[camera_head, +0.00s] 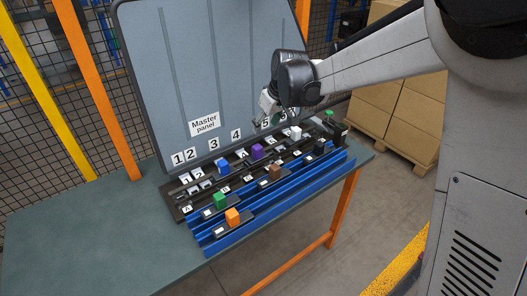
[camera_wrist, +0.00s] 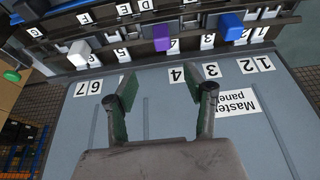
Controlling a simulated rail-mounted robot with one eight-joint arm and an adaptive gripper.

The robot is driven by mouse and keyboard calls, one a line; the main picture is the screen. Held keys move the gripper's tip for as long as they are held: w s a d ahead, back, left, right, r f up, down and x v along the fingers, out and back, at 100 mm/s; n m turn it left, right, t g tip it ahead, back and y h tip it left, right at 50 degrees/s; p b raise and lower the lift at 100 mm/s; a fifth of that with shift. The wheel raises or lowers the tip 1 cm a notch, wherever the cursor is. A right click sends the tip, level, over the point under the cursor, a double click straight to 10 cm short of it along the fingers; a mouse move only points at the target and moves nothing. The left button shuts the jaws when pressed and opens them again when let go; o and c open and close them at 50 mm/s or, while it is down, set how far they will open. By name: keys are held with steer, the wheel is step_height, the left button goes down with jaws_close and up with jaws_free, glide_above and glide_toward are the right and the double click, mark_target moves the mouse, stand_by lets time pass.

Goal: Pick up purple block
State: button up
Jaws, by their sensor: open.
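The purple block (camera_head: 257,151) sits on the rear dark rail of the rack, between a blue block on its left and a white block on its right. It also shows in the wrist view (camera_wrist: 161,38), upside down near the top middle. My gripper (camera_wrist: 164,88) is open and empty in the wrist view, its two fingers spread in front of the grey panel. The purple block lies beyond the fingertips, clear of them. In the head view my gripper (camera_head: 265,119) hangs in front of the panel, to the right of and above the purple block.
The blue block (camera_head: 223,166) and white block (camera_head: 295,133) flank it. Green (camera_head: 220,200), orange (camera_head: 233,217), brown (camera_head: 275,171) and black (camera_head: 320,147) blocks sit on nearer rails. The grey master panel (camera_head: 170,60) stands behind. The table's left part (camera_head: 80,235) is clear.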

mark_target(258, 147)
steer(key=x, duration=0.8)
steer(key=shift+s, duration=0.15)
steer(key=shift+s+x, duration=0.15)
steer(key=shift+x, duration=1.15)
steer(key=shift+s+x, duration=0.15)
steer(key=shift+x, duration=1.2)
steer(key=shift+f, duration=0.1)
steer(key=shift+c, duration=0.3)
jaws_close()
